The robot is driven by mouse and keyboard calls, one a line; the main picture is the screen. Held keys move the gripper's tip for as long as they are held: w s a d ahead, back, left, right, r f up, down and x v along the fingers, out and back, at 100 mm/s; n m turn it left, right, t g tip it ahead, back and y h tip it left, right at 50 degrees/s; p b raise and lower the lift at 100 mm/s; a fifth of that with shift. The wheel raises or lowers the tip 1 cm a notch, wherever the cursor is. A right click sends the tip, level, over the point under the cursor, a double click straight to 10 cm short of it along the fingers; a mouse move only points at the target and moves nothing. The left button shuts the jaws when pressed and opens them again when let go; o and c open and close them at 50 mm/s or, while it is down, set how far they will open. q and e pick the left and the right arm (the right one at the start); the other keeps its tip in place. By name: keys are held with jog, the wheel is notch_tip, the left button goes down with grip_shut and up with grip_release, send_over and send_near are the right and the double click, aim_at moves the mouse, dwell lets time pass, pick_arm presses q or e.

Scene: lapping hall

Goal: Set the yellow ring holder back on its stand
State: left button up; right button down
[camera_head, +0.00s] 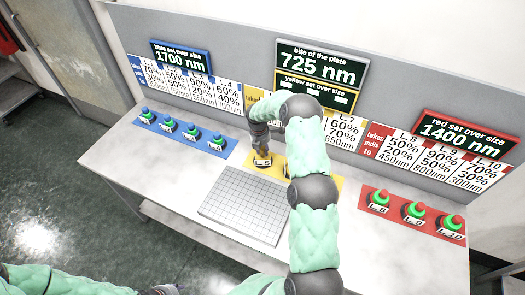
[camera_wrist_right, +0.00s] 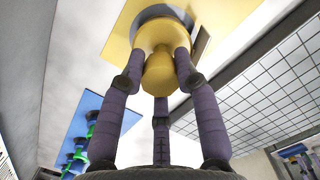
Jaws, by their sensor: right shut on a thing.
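The yellow ring holder (camera_wrist_right: 158,72) has a rounded knob below a wider flange in the right wrist view. My right gripper (camera_wrist_right: 157,60) has its purple fingers closed around it. A grey round part (camera_wrist_right: 182,13) shows just beyond the flange, over the yellow mat (camera_wrist_right: 228,14). In the head view, my right gripper (camera_head: 262,148) points down at the left end of the yellow mat (camera_head: 336,184), right above a white label (camera_head: 262,162). My arm hides much of the mat. Whether the holder touches its stand I cannot tell. My left gripper (camera_head: 165,290) is partly cut off at the bottom edge.
A gridded grey plate (camera_head: 243,205) lies in front of the yellow mat. Several green, blue-topped holders stand on the blue mat (camera_head: 200,152) at left. Red-topped ones stand on the red mat (camera_head: 383,215) at right. A sign panel (camera_head: 228,62) rises behind.

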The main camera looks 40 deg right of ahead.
aim_at(260, 158)
jog(key=shift+f, duration=0.55)
jog(key=shift+f, duration=0.1)
jog(key=c, duration=0.9)
grip_release()
notch_tip(260, 158, up, 12)
jog(key=a, duration=0.1)
jog(key=shift+a+p, duration=0.3)
jog(key=shift+p, duration=0.05)
